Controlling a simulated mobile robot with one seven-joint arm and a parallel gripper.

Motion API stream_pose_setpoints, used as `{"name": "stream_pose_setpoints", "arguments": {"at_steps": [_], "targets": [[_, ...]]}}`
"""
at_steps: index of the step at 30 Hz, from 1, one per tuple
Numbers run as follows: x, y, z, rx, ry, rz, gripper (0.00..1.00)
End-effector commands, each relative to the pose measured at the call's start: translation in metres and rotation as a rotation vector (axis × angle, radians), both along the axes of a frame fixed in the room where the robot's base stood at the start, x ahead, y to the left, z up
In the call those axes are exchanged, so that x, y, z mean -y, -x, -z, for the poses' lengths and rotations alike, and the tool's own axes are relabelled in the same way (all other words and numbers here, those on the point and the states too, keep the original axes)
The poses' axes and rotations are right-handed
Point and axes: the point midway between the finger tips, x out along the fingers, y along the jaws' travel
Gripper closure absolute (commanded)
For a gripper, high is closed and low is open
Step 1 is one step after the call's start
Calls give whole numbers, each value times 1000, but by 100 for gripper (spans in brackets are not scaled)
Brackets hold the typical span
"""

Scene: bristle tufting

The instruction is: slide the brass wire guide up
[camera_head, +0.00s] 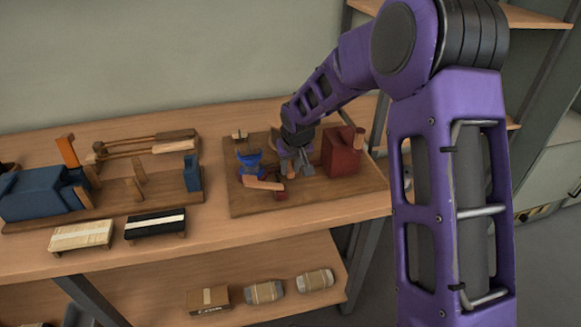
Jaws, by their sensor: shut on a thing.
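My gripper (296,168) reaches down over the right-hand wooden board (330,195), between a blue part (250,160) on its left and a dark red block (342,150) on its right. Its fingers are shut on a small part that they mostly hide. The brass wire guide cannot be made out clearly at this size. A pale wooden piece (262,184) and a small dark red piece (281,196) lie just below and left of my gripper.
Two brushes, one pale (82,235) and one black (155,224), lie near the front edge. A lower shelf holds a box (208,299) and two rolls (266,292).

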Motion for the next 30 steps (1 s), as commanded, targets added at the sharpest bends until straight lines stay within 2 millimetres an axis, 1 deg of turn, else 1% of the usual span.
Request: {"name": "stream_pose_setpoints", "arguments": {"at_steps": [7, 10, 13, 15, 23, 24, 28, 30], "targets": [[0, 0, -1, 0, 0, 0, 100], [0, 0, -13, 2, 0, 0, 100], [0, -1, -29, 2, 0, 1, 100], [0, 0, -34, 1, 0, 0, 100], [0, -1, -34, 3, -1, 0, 100], [0, -1, -34, 4, -1, 0, 63], [0, -1, -34, 3, -1, 0, 40], [0, -1, -33, 2, -1, 0, 40]]}}
